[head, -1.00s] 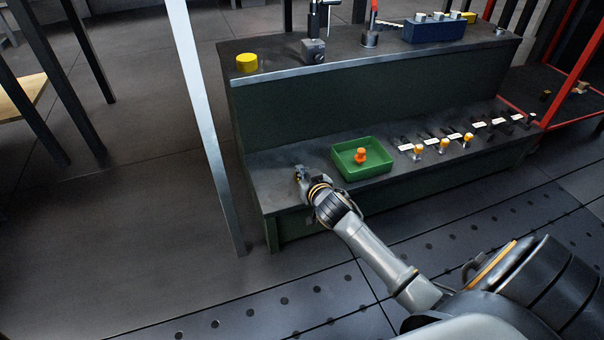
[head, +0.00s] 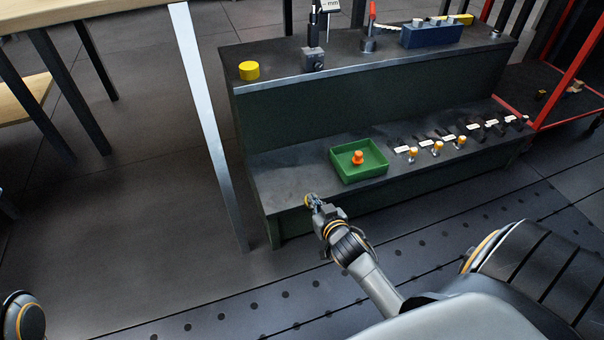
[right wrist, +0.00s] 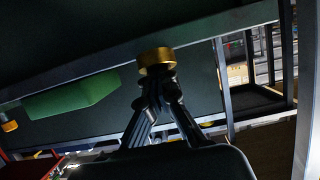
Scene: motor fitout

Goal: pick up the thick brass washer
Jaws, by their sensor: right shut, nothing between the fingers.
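The brass washer (right wrist: 155,60) is a thick gold ring at the fingertips of my right gripper (right wrist: 157,84) in the right wrist view. In the head view a small gold spot, likely the washer (head: 307,201), shows by the tips of the right gripper (head: 313,200), at the front edge of the lower step. The right gripper is shut with nothing between its fingers. I cannot tell whether its tips touch the washer. My left gripper is out of view.
A green tray (head: 344,177) with an orange knobbed piece (head: 357,158) stands right of the gripper on the lower step. Several labelled yellow-topped parts stand farther right. The upper step holds a yellow cylinder (head: 249,70) and a blue block (head: 424,37). A pale post (head: 205,110) stands left.

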